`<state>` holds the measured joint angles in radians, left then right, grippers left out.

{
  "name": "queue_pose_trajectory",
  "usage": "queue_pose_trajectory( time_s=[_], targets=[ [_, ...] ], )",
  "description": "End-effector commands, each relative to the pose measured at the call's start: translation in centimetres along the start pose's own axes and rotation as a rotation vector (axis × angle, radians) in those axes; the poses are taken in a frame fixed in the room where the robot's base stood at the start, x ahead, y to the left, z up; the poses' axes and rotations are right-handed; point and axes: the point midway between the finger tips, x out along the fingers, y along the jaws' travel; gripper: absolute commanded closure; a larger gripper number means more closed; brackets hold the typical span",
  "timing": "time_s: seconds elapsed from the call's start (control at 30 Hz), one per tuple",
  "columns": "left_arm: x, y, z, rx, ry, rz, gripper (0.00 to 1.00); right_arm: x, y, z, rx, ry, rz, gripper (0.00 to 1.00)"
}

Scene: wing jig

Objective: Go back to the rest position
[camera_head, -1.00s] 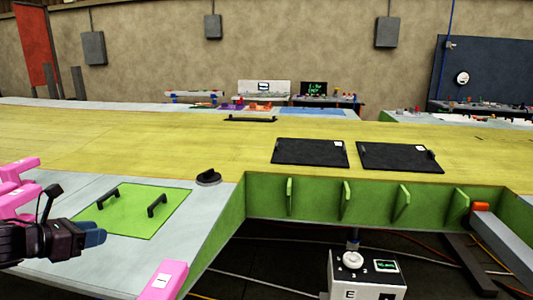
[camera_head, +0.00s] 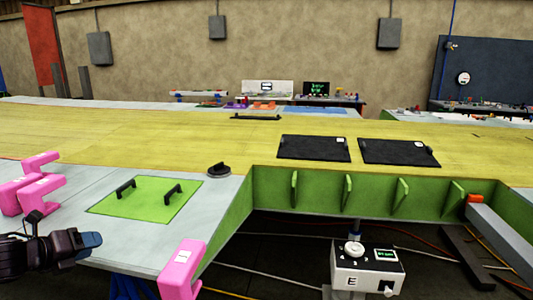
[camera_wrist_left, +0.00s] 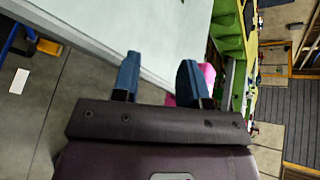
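My left gripper (camera_head: 88,241) is at the lower left of the head view, over the near edge of the pale wing surface. In the left wrist view its two blue fingers (camera_wrist_left: 158,80) stand apart with nothing between them. A pink clamp (camera_wrist_left: 207,74) shows behind the right finger there, apart from it as far as I can tell. My right gripper is in neither view.
Pink clamps (camera_head: 38,190) stand at the left, and another pink clamp (camera_head: 181,270) sits on the near edge. A green panel (camera_head: 147,199) with two black handles lies on the wing, beside a black round knob (camera_head: 219,169). A white control box (camera_head: 368,270) stands below the green ribs.

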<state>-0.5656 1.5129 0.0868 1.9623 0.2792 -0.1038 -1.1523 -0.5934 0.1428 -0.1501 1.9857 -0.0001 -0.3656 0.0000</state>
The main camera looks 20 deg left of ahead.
Motion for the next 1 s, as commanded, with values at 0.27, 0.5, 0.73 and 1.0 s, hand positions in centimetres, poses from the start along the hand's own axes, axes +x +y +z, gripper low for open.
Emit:
queue_pose_trajectory(
  time_s=[0.27, 0.5, 0.73, 1.0],
  targets=[
    [-0.4, 6.3, -6.4, -0.66, -0.076, 0.068, 0.6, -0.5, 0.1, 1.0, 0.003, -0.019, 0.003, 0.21],
    [-0.3, 9.8, -13.8, -1.15, -0.141, 0.093, 0.6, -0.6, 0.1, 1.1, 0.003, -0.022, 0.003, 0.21],
    [0.2, 11.0, -21.3, -1.536, -0.189, 0.102, 0.6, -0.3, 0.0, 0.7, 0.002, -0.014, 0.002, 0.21],
    [1.4, 9.5, -29.9, -1.878, -0.218, 0.098, 0.6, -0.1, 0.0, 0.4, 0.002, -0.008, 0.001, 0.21]
  ],
)
